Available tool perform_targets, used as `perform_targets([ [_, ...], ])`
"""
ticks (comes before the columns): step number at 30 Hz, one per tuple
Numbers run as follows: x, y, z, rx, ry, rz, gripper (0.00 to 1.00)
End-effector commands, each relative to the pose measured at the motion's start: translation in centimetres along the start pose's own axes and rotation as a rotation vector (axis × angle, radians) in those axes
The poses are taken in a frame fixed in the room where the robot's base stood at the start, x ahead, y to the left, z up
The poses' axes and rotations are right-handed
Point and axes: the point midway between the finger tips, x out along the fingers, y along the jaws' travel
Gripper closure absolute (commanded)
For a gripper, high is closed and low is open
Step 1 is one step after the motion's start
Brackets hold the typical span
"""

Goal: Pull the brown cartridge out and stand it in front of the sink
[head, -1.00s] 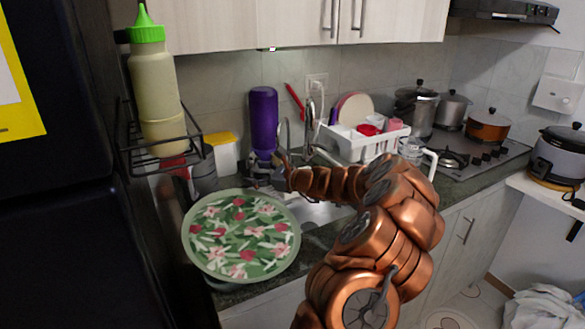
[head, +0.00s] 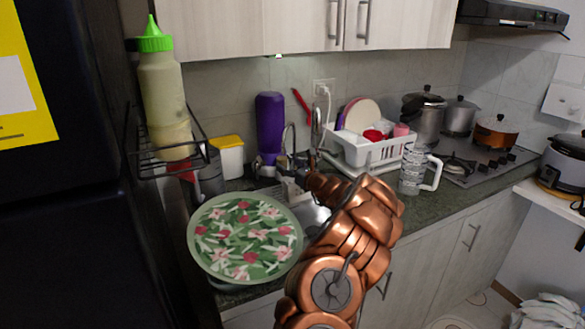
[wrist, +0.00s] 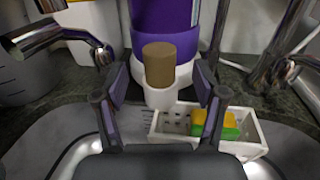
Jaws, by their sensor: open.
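The brown cartridge (wrist: 159,65) stands upright in a small white holder (wrist: 160,95) on the front of the purple dispenser (wrist: 163,22). My gripper (wrist: 160,76) is open, one finger to each side of the cartridge in the wrist view; I cannot tell whether they reach it in depth. In the head view the purple dispenser (head: 270,125) stands on the counter behind the sink (head: 312,216). My gripper (head: 288,180) is in front of it, and I cannot make out the cartridge there.
A white caddy (wrist: 245,140) with a yellow-green sponge (wrist: 216,124) sits close at right. Metal taps (head: 316,130) rise beside the dispenser. A floral round tray (head: 245,240) covers the counter at front left. A mug (head: 412,170) and dish rack (head: 370,150) stand right.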

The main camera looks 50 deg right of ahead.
Motion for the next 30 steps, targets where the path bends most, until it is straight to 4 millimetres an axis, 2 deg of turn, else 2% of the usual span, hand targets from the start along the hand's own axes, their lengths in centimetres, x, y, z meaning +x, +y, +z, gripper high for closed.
perform_targets([
  [6, 2.5, 0.1, -0.1, -0.002, 0.004, 0.002, 0.3],
  [12, 4.0, -0.1, 0.1, -0.003, 0.002, -0.002, 0.3],
  [18, 4.7, 0.0, 0.1, -0.002, 0.001, 0.0, 0.3],
  [27, 4.8, 0.1, 0.1, -0.001, 0.0, 0.001, 0.3],
  [30, 4.8, 0.1, 0.1, -0.001, 0.0, 0.001, 0.39],
])
